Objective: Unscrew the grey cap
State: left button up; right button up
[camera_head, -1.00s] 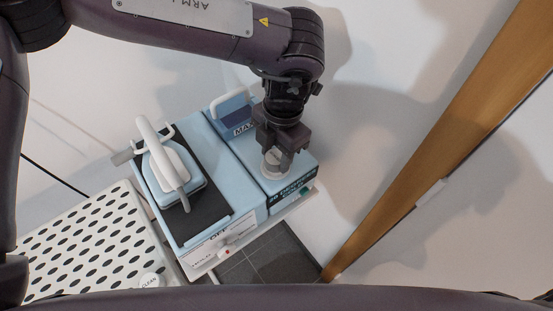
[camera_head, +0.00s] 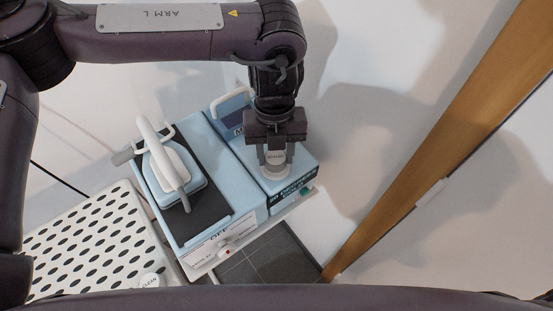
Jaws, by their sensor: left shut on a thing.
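The grey cap (camera_head: 275,159) is a round light-grey lid on top of the right-hand part of a light-blue steam-iron station (camera_head: 293,184). My left gripper (camera_head: 274,157) comes down on it from above, with its two fingers at the left and right sides of the cap. It is shut on the cap, which still sits at the front of the blue top. The cap's underside and any thread are hidden. My right gripper does not show.
A blue and white iron (camera_head: 176,178) rests on a dark pad left of the cap. A white perforated board (camera_head: 85,243) lies at lower left. A blue panel with a white handle (camera_head: 229,109) stands behind the gripper. A wooden strip (camera_head: 440,130) runs along the right.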

aim_at(276, 157)
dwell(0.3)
pick_arm(q)
jog(key=shift+n, duration=0.6)
jog(key=n, duration=0.5)
jog(key=shift+h+p, duration=0.3)
jog(key=shift+p, duration=0.05)
jog(key=shift+r+p, duration=0.4)
jog(key=shift+r, duration=0.15)
jog(key=shift+r, duration=0.2)
jog(key=shift+r+p, duration=0.95)
jog(key=shift+r, duration=0.05)
jog(key=shift+a, duration=0.1)
